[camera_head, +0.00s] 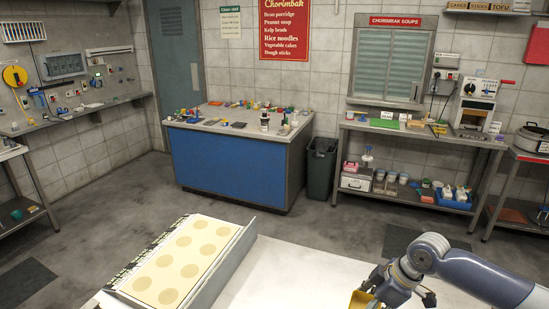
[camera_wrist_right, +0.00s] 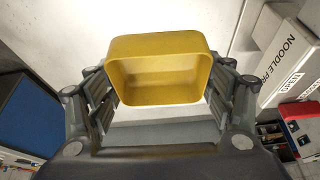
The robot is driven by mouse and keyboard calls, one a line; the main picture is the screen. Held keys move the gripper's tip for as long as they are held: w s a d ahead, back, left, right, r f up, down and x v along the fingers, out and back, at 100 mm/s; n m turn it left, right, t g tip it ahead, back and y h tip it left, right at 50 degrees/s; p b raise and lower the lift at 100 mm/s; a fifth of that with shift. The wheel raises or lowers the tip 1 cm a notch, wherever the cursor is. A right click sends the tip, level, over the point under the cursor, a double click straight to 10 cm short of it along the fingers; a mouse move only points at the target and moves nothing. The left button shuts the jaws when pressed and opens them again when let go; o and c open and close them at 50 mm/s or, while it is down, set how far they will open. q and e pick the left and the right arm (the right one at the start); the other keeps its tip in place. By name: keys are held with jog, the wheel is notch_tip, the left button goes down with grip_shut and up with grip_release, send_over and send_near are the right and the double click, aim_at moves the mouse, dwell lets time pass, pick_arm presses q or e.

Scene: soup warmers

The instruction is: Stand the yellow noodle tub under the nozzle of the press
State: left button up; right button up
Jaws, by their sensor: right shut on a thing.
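The yellow noodle tub (camera_wrist_right: 160,72) is held between the fingers of my right gripper (camera_wrist_right: 160,95), its opening facing the wrist camera. In the head view only part of the tub (camera_head: 362,300) shows at the bottom edge, beside my right gripper (camera_head: 395,293), over the white surface. In the wrist view a pale grey box (camera_wrist_right: 285,52) lettered "NOODLE PR..." stands to the right, apart from the tub; it appears to be the press. Its nozzle does not show. My left gripper is in neither view.
A cream panel with round spots (camera_head: 185,262) and a raised grey side lies left on the white worktop (camera_head: 290,275). The worktop between panel and right arm is clear. A blue counter (camera_head: 230,165) and a shelf bench (camera_head: 420,130) stand farther back.

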jog(key=s+a+r+m+t+h, duration=0.1)
jog(key=s+a+r+m+h, duration=0.1)
jog(key=r+m, duration=0.4)
jog(key=s+a+r+m+t+h, duration=0.1)
jog(key=s+a+r+m, duration=0.3)
jog(key=s+r+m, duration=0.1)
jog(key=shift+s+a+r+m+h+b, duration=0.15)
jog(key=shift+s+r+m+h+b, duration=0.1)
jog(key=shift+r+m+h+b, duration=0.2)
